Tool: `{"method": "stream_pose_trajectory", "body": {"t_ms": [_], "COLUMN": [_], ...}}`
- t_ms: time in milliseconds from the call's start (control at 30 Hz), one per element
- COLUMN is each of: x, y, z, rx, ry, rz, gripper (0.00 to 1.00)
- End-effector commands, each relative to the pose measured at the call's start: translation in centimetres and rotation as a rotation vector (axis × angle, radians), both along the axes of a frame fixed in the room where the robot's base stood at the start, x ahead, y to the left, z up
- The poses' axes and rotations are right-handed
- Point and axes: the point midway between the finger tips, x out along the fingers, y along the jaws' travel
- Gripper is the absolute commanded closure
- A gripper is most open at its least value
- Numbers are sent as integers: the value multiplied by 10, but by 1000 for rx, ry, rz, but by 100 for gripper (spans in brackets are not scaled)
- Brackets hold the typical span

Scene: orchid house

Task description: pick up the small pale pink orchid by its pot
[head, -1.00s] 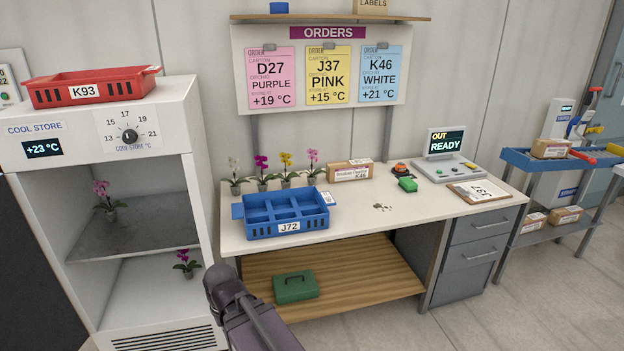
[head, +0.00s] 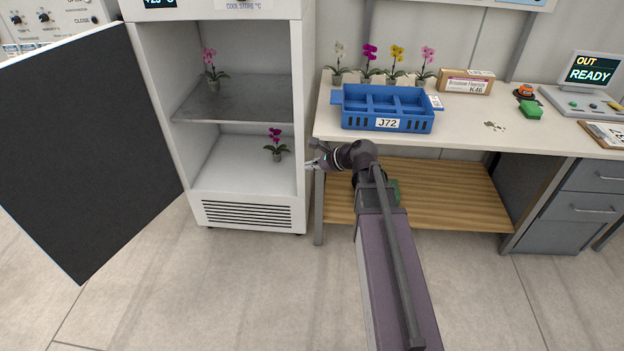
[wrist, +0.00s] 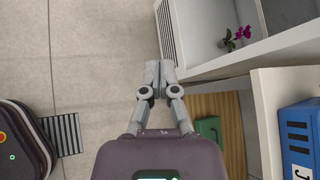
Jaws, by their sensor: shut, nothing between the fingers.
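Two lighter pink orchids in pots show in the head view. One pink orchid (head: 211,70) stands on the cool store's upper shelf. The other pink orchid (head: 427,66) stands at the right end of a row on the bench, behind the blue carton. I cannot tell from colour which is the paler. My gripper (head: 312,165) is at the bench's left front corner, right of the open cool store and apart from both. In the wrist view my gripper (wrist: 160,70) has its fingers together and empty.
A magenta orchid (head: 276,144) stands on the cool store's lower floor, nearest my gripper. The dark cool store door (head: 85,150) swings open at left. White, magenta and yellow orchids share the bench row. The blue carton J72 (head: 388,124) sits before them. The floor in front is clear.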

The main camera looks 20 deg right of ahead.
Motion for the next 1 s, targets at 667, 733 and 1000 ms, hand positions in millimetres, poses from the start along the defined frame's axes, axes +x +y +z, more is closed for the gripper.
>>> {"method": "stream_pose_trajectory", "body": {"t_ms": [667,733,1000], "x": [31,31,30], "y": [-39,-39,-41], "z": [7,7,7], "rx": [381,380,379], "ry": [80,80,79], "rz": [-282,-281,-284], "gripper": [100,82,43]}}
